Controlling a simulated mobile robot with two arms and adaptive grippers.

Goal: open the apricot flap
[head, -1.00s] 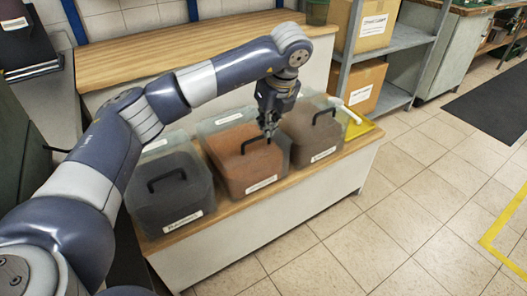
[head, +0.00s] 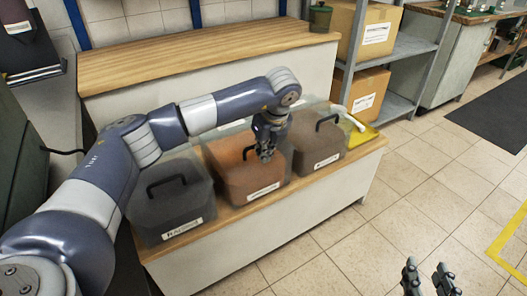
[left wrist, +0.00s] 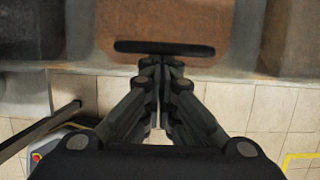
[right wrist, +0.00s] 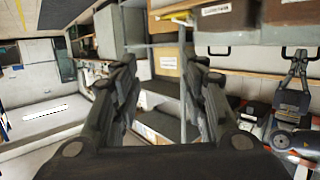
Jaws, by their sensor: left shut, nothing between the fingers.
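The apricot flap is the clear front flap of the middle bin (head: 232,180), with orange-brown contents behind it and a white label too small to read surely. It appears closed. Its black handle (left wrist: 130,46) spans the left wrist view; in the head view my gripper partly hides it. My left gripper (head: 266,158) is shut and empty, its fingertips right at the handle's near edge in the left wrist view (left wrist: 160,62). I cannot tell whether they touch. My right gripper (head: 427,270) is open and empty, low at the right, away from the bins.
A dark-filled bin (head: 170,205) stands to the left and a brown-filled bin (head: 318,145) to the right, each with a black handle. A yellow tray (head: 361,135) lies at the bench's right end. Grey shelving (head: 412,75) holds boxes. Floor in front is clear.

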